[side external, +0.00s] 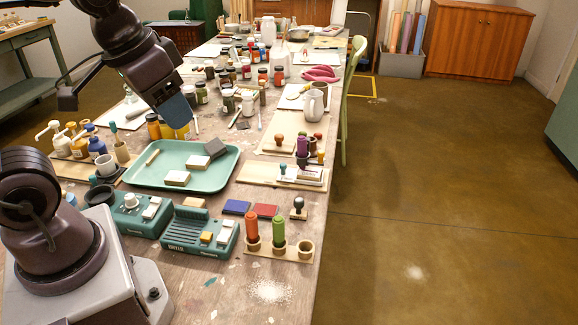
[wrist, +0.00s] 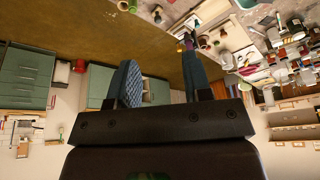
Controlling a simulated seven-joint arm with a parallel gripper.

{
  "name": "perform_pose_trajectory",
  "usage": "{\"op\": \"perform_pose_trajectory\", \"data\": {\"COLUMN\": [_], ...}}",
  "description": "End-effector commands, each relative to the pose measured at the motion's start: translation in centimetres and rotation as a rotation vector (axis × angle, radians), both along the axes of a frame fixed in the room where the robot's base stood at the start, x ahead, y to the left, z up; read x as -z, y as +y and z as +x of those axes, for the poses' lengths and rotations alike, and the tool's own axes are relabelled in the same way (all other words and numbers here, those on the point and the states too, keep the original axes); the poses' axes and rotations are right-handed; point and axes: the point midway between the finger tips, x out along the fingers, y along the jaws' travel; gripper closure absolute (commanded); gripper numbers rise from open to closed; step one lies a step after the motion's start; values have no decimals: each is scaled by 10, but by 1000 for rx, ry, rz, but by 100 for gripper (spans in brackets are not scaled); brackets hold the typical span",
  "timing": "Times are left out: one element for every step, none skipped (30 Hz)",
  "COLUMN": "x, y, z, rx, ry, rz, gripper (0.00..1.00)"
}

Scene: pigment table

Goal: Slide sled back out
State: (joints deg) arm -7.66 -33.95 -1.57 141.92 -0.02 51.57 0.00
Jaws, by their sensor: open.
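A green unit with dark slats (side external: 185,232), its front lettering looking like "DRYER", stands near the front of the table. A yellowish block (side external: 206,237) and whitish blocks (side external: 224,236) sit at its right part. I cannot make out for certain which part is the sled. My gripper (side external: 178,110), with blue fingers, is raised above the table beyond the green tray, well apart from the unit. In the wrist view my gripper (wrist: 161,85) has its two fingers spread with nothing between them. That view looks out over floor, cabinets and part of the table.
A second green unit with a knob (side external: 131,201) stands left of the slatted one. Behind is a green tray (side external: 205,177) with blocks. Ink pads (side external: 236,207) and a wooden holder with orange and green handled tools (side external: 265,249) stand right. Bottles and jars crowd the far table.

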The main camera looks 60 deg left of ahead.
Motion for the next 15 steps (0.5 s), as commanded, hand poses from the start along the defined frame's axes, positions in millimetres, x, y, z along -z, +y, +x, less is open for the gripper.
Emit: {"op": "perform_pose_trajectory", "data": {"x": [9,13,19,24,29,35,41,47,56,63,70,81,89,98,109], "y": [9,14,21,27,32,39,45,51,59,65,71,79,86,92,100], "z": [9,15,24,31,38,48,56,64,74,81,89,99,107,114,124], "rx": [-40,-57,-76,-82,-87,-86,-83,-79,-68,-59,-47,-29,-15,1,25], "ry": [57,85,118,139,159,183,200,213,231,242,251,259,263,264,263], "rz": [-2,-3,-4,-6,-9,-14,-19,-24,-34,-43,-53,-67,-80,-92,-110], "gripper": [55,55,55,55,55,55,55,55,55,55,55,55,55,55,55]}}
